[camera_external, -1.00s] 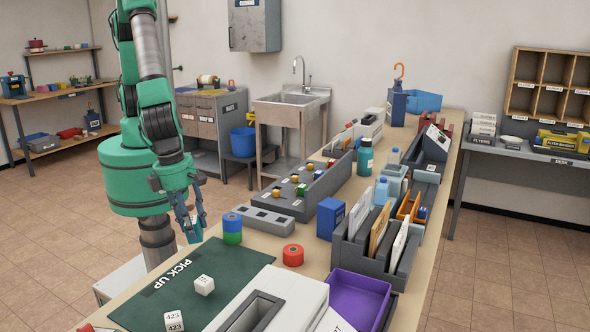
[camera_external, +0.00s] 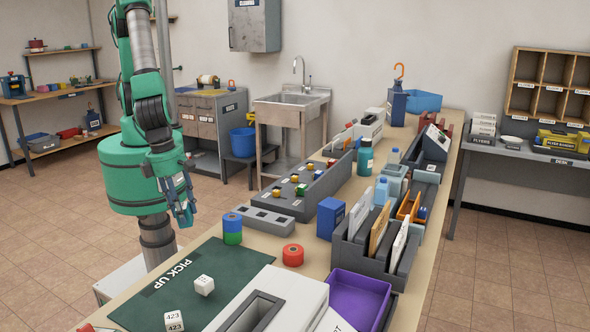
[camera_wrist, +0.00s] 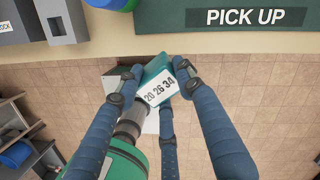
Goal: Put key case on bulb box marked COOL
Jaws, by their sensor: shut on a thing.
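My gripper (camera_external: 183,212) hangs in the air off the table's left edge, beside the green PICK UP mat (camera_external: 190,285). In the wrist view my gripper (camera_wrist: 156,84) has its blue fingers closed around a small teal case (camera_wrist: 154,68) with a white label reading "20 26 34". It looks like the key case. It is tilted, and the fingers cover part of it. I cannot make out a bulb box marked COOL. A grey unit (camera_wrist: 17,22) at the wrist view's top left has a cut-off label that I cannot read fully.
A purple tray (camera_external: 357,290) is at the front right. Bare tabletop lies between these.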

